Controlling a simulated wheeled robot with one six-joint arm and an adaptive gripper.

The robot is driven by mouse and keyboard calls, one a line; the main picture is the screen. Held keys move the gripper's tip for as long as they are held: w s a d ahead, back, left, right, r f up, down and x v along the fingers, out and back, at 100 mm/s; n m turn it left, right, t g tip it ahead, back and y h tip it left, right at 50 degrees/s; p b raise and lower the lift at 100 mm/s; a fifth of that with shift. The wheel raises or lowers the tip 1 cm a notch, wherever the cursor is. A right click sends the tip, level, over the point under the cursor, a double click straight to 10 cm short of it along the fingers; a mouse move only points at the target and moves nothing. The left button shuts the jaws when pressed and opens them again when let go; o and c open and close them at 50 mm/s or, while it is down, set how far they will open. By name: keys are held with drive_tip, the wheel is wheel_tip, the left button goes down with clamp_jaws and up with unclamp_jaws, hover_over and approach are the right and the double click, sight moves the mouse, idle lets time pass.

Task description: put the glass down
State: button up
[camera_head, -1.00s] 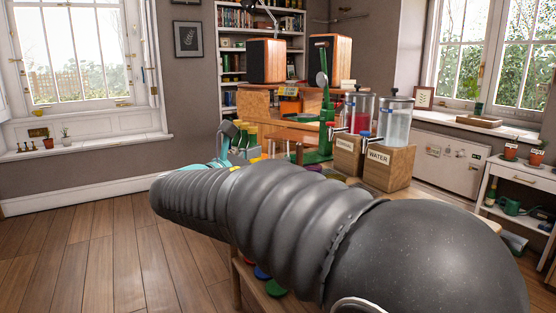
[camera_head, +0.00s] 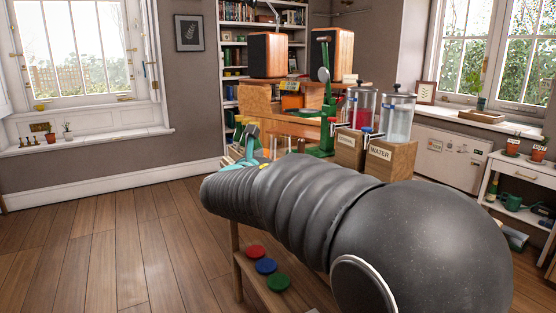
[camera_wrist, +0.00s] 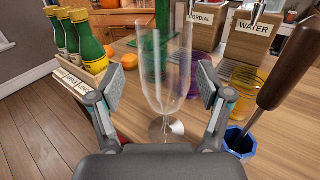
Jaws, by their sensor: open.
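A tall clear glass (camera_wrist: 165,75) with a round foot stands upright on the wooden table in the wrist view. My gripper (camera_wrist: 160,88) is open, with one finger on each side of the glass. Gaps show between both fingers and the glass. In the head view my gripper (camera_head: 250,145) is at the far end of my dark arm, which hides much of the table. I cannot make out the glass there.
Green bottles (camera_wrist: 80,38) stand in a rack at left. Orange (camera_wrist: 240,88) and purple (camera_wrist: 194,82) tumblers and a blue cup (camera_wrist: 240,142) with a brown-handled tool are close at right. Cordial (camera_head: 350,148) and water (camera_head: 391,157) dispensers stand behind.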

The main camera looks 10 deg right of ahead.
drive_tip(key=shift+s+d+p+x, duration=0.1)
drive_tip(key=shift+d+p+x, duration=0.05)
drive_tip(key=shift+x, duration=1.2)
drive_tip(key=shift+s+d+p+x, duration=0.1)
drive_tip(key=shift+d+p+x, duration=0.05)
drive_tip(key=shift+x, duration=1.25)
drive_tip(key=c, duration=1.3)
drive_tip(key=shift+o, duration=0.2)
drive_tip(key=shift+r, duration=0.15)
